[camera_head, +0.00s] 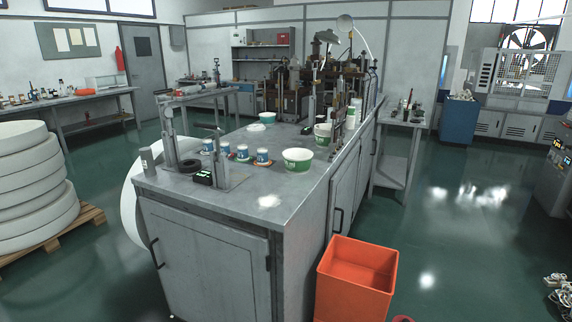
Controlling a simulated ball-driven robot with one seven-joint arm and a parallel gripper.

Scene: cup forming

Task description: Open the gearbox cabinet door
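A grey metal machine cabinet (300,240) stands in the middle of the view with a worktop on it. Its near face has a shut door (205,268) with a black bar handle (155,252) at the left edge and dark hinges at the right. Its right side has shut door panels (345,188), one with a black handle (338,221). No label shows which of these doors is the gearbox one. My gripper is not in view.
An orange bin (357,272) stands on the floor by the cabinet's near right corner. A pallet (55,240) with stacked white rolls (33,185) is at the left. Cups and tubs (297,160) sit on the worktop. The green floor (455,240) at right is largely clear.

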